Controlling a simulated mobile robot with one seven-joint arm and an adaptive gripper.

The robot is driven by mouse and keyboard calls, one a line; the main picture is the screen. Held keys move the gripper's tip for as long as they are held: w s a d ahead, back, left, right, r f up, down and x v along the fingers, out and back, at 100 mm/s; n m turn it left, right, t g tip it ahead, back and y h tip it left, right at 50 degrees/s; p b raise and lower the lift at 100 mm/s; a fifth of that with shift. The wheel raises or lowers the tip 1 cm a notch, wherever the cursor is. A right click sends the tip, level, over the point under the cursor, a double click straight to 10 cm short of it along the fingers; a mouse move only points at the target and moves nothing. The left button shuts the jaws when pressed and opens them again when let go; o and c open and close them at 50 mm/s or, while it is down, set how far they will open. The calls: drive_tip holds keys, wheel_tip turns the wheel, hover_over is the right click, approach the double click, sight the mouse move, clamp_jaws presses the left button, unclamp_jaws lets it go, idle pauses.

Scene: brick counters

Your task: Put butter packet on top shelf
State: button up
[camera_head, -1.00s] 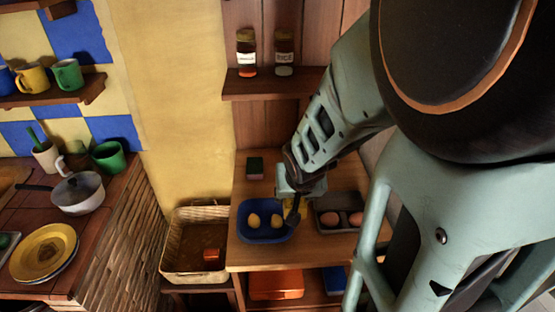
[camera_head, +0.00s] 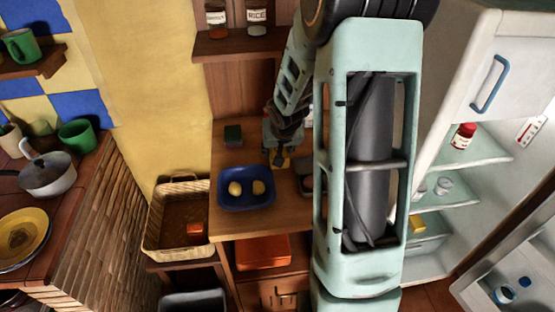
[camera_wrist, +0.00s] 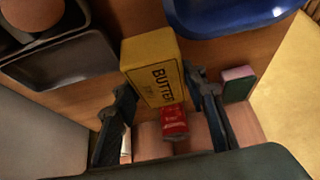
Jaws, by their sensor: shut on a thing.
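The butter packet is a yellow block marked BUTTER (camera_wrist: 157,72), between the two dark fingers of my gripper (camera_wrist: 160,105) in the wrist view. My gripper is shut on it. In the head view my gripper (camera_head: 277,155) is over the wooden counter, behind and right of the blue tray, with a little yellow of the packet (camera_head: 285,163) showing. The open fridge on the right has several shelves, its upper visible one (camera_head: 485,148) holding a red jar (camera_head: 463,136). A wooden wall shelf (camera_head: 225,44) with two jars is above the counter.
The blue tray (camera_head: 247,205) holds two yellow items. A green sponge (camera_head: 233,134) lies behind it. A dark tray (camera_wrist: 70,62) is beside the packet. A yellow block (camera_head: 417,224) sits lower in the fridge. The open fridge door (camera_head: 500,270) stands at the right.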

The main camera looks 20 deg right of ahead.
drive_tip(key=shift+w+d+f+b, duration=0.1)
drive_tip(key=shift+w+f+b, duration=0.1)
drive_tip(key=shift+f+b, duration=1.35)
drive_tip(key=shift+f, duration=0.15)
drive_tip(key=shift+f, duration=0.15)
drive_tip(key=o, duration=1.1)
drive_tip(key=shift+o, duration=0.2)
